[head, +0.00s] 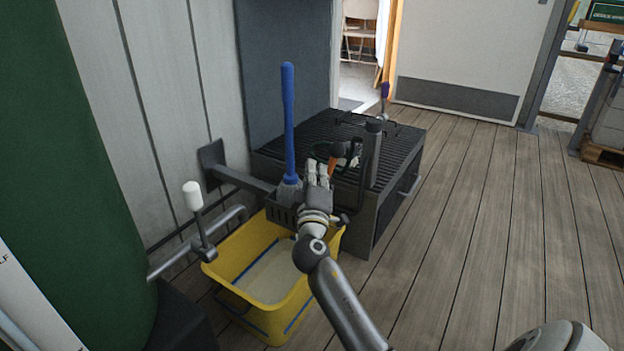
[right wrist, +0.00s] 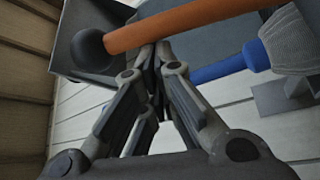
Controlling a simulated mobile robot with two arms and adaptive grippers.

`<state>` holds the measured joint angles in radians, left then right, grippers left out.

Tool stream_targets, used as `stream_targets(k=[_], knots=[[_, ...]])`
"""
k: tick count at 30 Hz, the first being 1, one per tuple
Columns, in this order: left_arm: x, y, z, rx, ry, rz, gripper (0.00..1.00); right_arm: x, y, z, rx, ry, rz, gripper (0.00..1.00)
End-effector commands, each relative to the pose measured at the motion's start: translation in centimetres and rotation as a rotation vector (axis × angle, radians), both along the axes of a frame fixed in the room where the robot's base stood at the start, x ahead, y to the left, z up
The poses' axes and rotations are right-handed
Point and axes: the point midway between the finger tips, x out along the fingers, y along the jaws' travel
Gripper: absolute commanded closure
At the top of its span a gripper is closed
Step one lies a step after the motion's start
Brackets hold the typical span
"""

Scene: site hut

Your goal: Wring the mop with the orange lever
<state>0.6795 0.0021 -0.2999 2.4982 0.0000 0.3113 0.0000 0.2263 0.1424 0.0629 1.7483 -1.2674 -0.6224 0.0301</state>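The mop's blue handle (head: 288,110) stands upright, its grey head (head: 289,190) in the dark wringer basket (head: 281,213) over the yellow bucket (head: 235,255). The handle and pale mop head (right wrist: 290,42) also show in the right wrist view. The orange lever (head: 333,166) is at the basket's right side. In the right wrist view the lever (right wrist: 190,25) crosses the top and ends in a black knob. My right gripper (head: 320,170) has its fingers together, tips at the lever's underside; whether they touch is unclear. My left gripper is out of view.
A dark ribbed-top chest (head: 400,150) stands behind and right of the bucket. A white-handled lever (head: 193,196) on a pipe is at the left by the wall. Wooden floor (head: 480,220) is clear on the right.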

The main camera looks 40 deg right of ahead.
Motion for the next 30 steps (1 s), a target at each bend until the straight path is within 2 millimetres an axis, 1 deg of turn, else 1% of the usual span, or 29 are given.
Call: stream_targets(k=[1, 5, 13, 30], knots=[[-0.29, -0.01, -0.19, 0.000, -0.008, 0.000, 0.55, -0.76, -1.20, -0.91, 0.007, 0.013, -0.031, 1.00], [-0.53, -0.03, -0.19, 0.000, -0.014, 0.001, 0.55, -1.14, -1.38, -1.07, 0.007, 0.016, -0.032, 1.00], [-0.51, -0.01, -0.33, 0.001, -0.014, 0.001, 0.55, -1.45, -1.62, -1.04, 0.003, 0.018, -0.033, 1.00], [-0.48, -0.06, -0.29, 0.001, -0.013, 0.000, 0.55, -1.25, -1.14, -0.70, 0.004, 0.011, -0.022, 1.00]])
